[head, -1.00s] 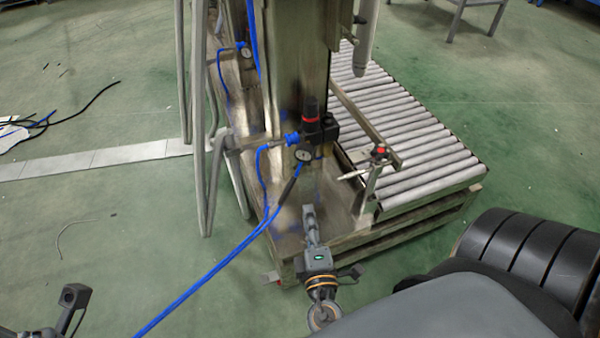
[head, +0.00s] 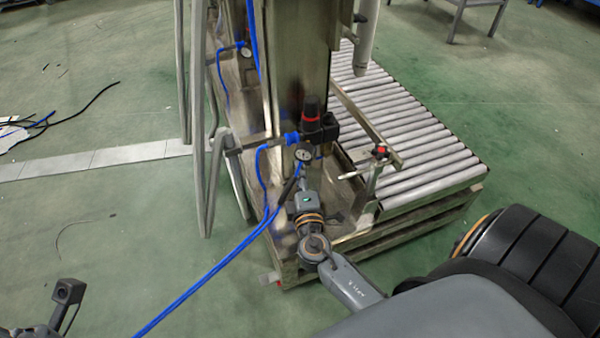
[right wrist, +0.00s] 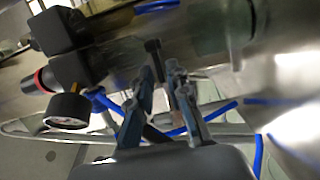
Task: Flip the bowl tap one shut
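The head view shows a filter-regulator with a black body and red ring (head: 312,120), and a round gauge (head: 303,154) under it. I cannot pick out with certainty which part is the bowl tap. A small dark upright piece (right wrist: 153,47) stands just beyond my fingertips in the right wrist view and may be its lever. My right gripper (head: 302,183) is just below the gauge. In the right wrist view its fingers (right wrist: 160,70) are apart with a gap between them. The gauge (right wrist: 68,110) is left of the fingers there. My left gripper (head: 62,300) is only partly in view at lower left.
Blue hoses (head: 215,270) run from the regulator to the lower left. A metal column (head: 300,60) stands behind it. A roller conveyor (head: 410,130) and a red-knobbed post (head: 379,154) are to the right. Green floor (head: 120,240) is open at left.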

